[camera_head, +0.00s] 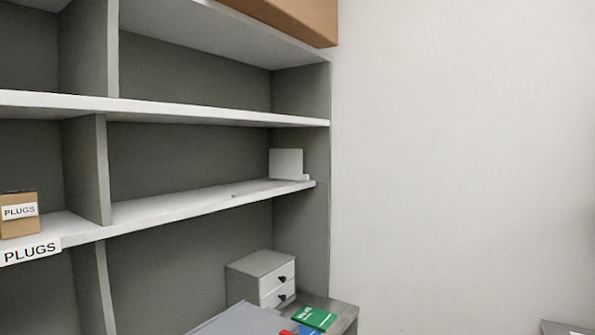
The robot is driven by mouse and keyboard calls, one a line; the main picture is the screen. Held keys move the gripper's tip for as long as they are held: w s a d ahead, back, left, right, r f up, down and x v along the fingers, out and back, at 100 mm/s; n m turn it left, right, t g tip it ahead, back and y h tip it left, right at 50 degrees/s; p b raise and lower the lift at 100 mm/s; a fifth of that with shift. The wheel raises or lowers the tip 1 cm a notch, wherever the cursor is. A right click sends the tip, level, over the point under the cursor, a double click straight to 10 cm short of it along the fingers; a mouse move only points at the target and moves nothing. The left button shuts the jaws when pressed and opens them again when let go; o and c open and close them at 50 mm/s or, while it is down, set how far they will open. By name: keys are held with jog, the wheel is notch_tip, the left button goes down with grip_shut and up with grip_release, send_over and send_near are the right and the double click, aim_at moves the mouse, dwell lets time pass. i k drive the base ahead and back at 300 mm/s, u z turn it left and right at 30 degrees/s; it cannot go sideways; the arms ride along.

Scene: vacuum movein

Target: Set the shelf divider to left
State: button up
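A small white upright plate (286,163), which looks like the shelf divider, stands at the right end of the middle shelf (190,202). It has a small foot at its lower right, near the shelf's front edge. A tiny dark mark shows on the shelf surface to its left. My gripper is not in view.
A grey upright panel (87,170) splits the shelving. Left of it sits a brown PLUGS box (19,222) above a PLUGS label (30,251). A white drawer unit (262,276) and a green book (314,317) stand below. The shelf between panel and plate is clear.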

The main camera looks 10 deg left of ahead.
aim_at(286, 164)
jog(key=z, duration=0.1)
jog(key=i, duration=1.7)
jog(key=u, duration=0.55)
